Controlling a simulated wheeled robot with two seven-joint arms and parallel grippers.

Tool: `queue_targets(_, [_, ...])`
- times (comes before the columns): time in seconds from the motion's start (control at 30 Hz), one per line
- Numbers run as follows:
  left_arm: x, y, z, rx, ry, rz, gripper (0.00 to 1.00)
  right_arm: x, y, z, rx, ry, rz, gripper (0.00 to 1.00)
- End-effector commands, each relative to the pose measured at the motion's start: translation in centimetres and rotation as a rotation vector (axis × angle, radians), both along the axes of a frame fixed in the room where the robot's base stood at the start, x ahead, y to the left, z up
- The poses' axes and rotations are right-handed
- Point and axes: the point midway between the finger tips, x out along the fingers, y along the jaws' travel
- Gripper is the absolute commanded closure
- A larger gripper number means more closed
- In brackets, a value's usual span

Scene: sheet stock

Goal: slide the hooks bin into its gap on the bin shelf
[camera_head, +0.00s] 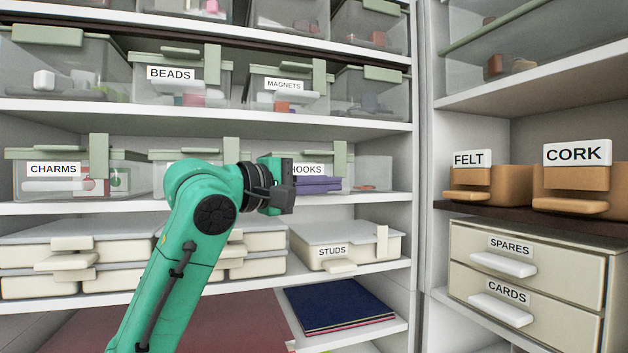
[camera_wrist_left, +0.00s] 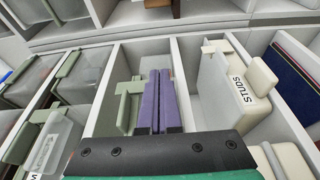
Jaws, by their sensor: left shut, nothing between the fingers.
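The hooks bin (camera_head: 372,172) is a clear bin with a pale green lid and clip and a white HOOKS label, partly hidden by my gripper. It stands at the right end of the middle row on the bin shelf (camera_head: 390,197). My left gripper (camera_head: 330,184) is shut and empty, its purple fingers in front of the bin just below the label. In the left wrist view, the fingers (camera_wrist_left: 158,80) lie together beside a pale green clip (camera_wrist_left: 129,102). I cannot tell whether they touch the bin. My right gripper is in neither view.
The CHARMS bin (camera_head: 28,182) stands left in the same row. BEADS (camera_head: 150,90) and MAGNETS (camera_head: 262,95) bins are above. A STUDS case (camera_head: 360,241) lies below, with a dark blue stack (camera_head: 335,303) under it. An upright divider (camera_head: 422,150) closes the right side.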

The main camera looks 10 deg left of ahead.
Motion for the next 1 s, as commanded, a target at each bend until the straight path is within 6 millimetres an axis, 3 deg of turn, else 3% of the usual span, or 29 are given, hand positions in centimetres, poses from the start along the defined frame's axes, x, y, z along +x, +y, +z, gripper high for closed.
queue_targets(0.37, [1.0, 0.7, 0.0, 0.001, -0.001, 0.001, 1.0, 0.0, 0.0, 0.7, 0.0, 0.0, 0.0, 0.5])
queue_targets(1.0, [-2.4, -1.5, 0.0, 0.0, -0.001, 0.001, 1.0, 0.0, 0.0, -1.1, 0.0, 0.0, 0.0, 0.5])
